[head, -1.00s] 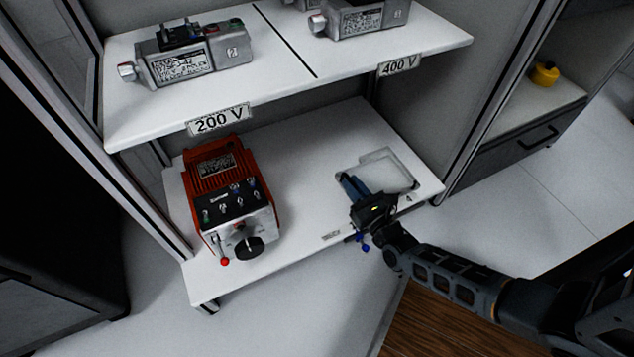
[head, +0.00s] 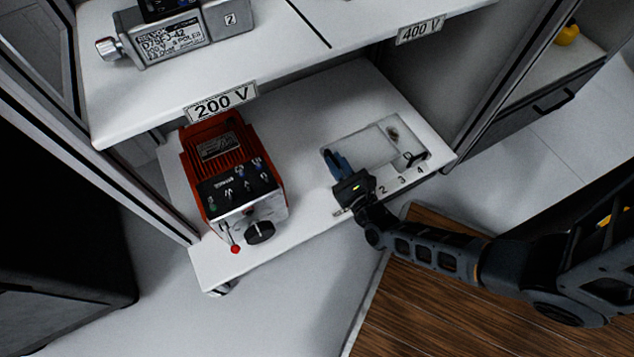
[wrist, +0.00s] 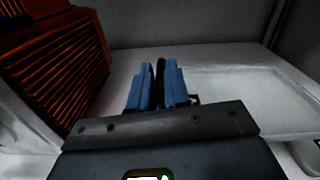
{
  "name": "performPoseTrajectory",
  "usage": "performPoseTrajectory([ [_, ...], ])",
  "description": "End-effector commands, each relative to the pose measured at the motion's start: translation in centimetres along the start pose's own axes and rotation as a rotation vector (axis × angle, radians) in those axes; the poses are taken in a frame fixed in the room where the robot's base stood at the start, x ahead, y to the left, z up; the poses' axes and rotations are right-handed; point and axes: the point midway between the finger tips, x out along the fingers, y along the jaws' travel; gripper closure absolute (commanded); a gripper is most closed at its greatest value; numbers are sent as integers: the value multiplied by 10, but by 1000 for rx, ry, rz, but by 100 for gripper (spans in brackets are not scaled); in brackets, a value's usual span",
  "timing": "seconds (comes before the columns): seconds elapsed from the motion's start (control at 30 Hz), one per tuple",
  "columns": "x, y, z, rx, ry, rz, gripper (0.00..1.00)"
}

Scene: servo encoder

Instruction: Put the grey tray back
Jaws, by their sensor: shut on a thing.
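The grey tray (head: 368,148) is a shallow, pale tray at the right part of the lower white shelf. My gripper (head: 333,158) is at its left side, with blue fingers low over the shelf. In the wrist view the fingers (wrist: 160,88) are close together on a narrow dark part beside the tray (wrist: 245,95), seemingly its handle. The join between them is partly hidden. I cannot tell whether the tray touches the shelf.
A red device (head: 230,175) with knobs stands left on the lower shelf (head: 290,120), also in the wrist view (wrist: 55,65). The upper shelf (head: 270,60), labelled 200 V and 400 V, overhangs the back. Some bare shelf lies between device and tray.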

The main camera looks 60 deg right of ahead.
Motion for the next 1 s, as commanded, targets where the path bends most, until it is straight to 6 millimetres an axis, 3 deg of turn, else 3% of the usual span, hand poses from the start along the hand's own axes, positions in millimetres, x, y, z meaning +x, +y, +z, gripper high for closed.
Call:
performPoseTrajectory([
  [0.2,10,46,-23,0,-2,0,100],
  [0.33,13,61,-30,1,-1,-1,100],
  [0.47,14,66,-34,-1,-1,-1,100],
  [0.7,14,70,-68,-2,0,0,100],
  [1.0,14,70,-70,0,-2,-1,100],
])
